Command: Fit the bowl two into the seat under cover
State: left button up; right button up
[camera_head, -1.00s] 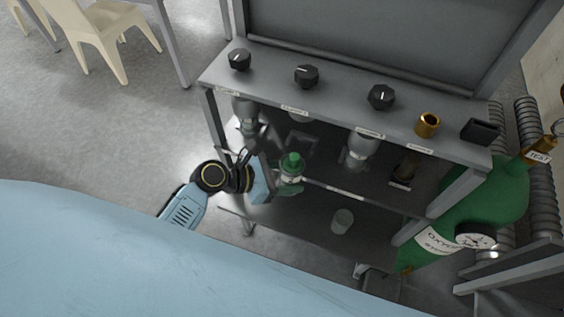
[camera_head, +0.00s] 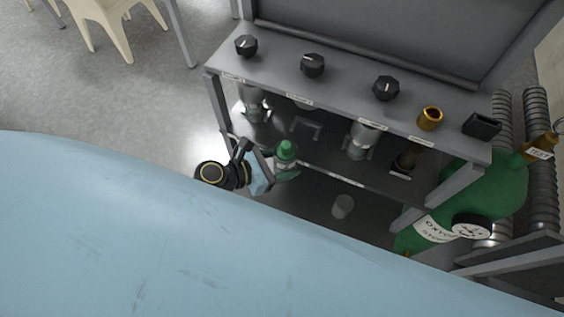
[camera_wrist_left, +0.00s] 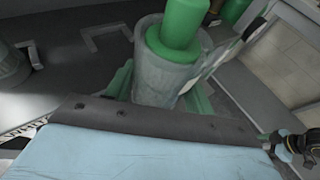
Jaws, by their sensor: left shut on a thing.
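My left gripper (camera_head: 287,165) is shut on a clear, tapered bowl (camera_wrist_left: 165,78) with a green cylinder standing in it; I take this for bowl two. The bowl is roughly upright at the front edge of the rack's middle shelf (camera_head: 330,150). In the left wrist view the green fingers (camera_wrist_left: 160,95) sit on both sides of it. An empty bracket-shaped seat (camera_head: 305,128) lies on the shelf just behind and right of the bowl; it also shows in the left wrist view (camera_wrist_left: 105,40). The cover above it is mostly hidden by the top panel. My right gripper is not in view.
Glass vessels stand left (camera_head: 253,103) and right (camera_head: 359,142) of the empty seat. A dark fitting (camera_head: 405,160) is farther right. A clear cup (camera_head: 342,206) stands lower down. A green oxygen cylinder (camera_head: 480,195) is at the right. The top panel (camera_head: 345,90) overhangs the shelf.

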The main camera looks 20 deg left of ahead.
pick_arm(q)
jog(key=shift+w+d+f, duration=0.1)
jog(key=shift+w, duration=2.05)
jog(key=shift+w+d+f, duration=0.1)
jog(key=shift+w, duration=2)
jog(key=shift+w+f+b, duration=0.15)
jog(key=shift+w+b, duration=1)
jog(key=shift+w, duration=1.65)
jog(key=shift+w+f, duration=0.15)
jog(key=shift+f, duration=0.05)
jog(key=o, duration=1.3)
